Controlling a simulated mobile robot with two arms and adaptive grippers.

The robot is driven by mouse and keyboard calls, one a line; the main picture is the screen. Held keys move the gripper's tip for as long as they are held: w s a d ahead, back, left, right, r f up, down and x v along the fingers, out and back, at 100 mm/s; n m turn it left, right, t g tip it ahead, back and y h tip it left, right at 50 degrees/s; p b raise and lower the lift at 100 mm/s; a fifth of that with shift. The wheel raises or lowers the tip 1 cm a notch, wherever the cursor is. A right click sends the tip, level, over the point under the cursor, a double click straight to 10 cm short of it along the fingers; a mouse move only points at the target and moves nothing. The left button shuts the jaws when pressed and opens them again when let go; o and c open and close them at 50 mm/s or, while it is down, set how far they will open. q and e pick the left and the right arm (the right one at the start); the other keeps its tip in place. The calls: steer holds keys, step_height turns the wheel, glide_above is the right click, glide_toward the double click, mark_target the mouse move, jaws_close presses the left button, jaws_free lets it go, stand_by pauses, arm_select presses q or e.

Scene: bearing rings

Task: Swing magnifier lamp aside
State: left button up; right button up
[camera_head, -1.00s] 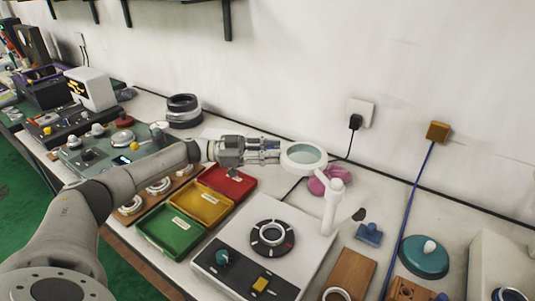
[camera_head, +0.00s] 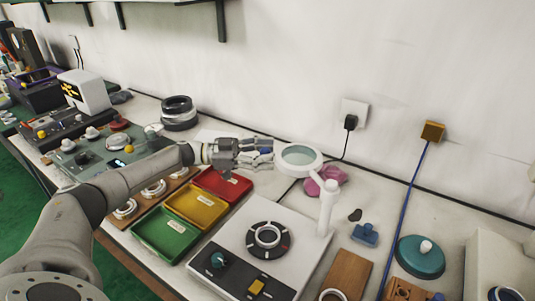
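The magnifier lamp has a white ring head with a pale greenish lens (camera_head: 299,157) on a short arm. The arm joins an upright white post (camera_head: 327,207) at the back right corner of a white test unit (camera_head: 225,244). The head hangs behind the unit, left of the post. My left gripper (camera_head: 272,152) is just left of the lamp head, its fingers spread and nothing between them. The fingertips are close to the ring's left rim; whether they touch it I cannot tell. My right gripper is not in view.
Green (camera_head: 165,235), yellow (camera_head: 197,206) and red (camera_head: 222,184) trays lie below my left arm. A bearing ring (camera_head: 267,236) sits on the unit's dark round seat. A pink cloth (camera_head: 331,178) lies behind the post. A teal lidded thing (camera_head: 420,257) and blue cable (camera_head: 404,215) are right.

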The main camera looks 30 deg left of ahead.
arm_select(q)
steer(key=v, duration=1.1)
stand_by(0.4)
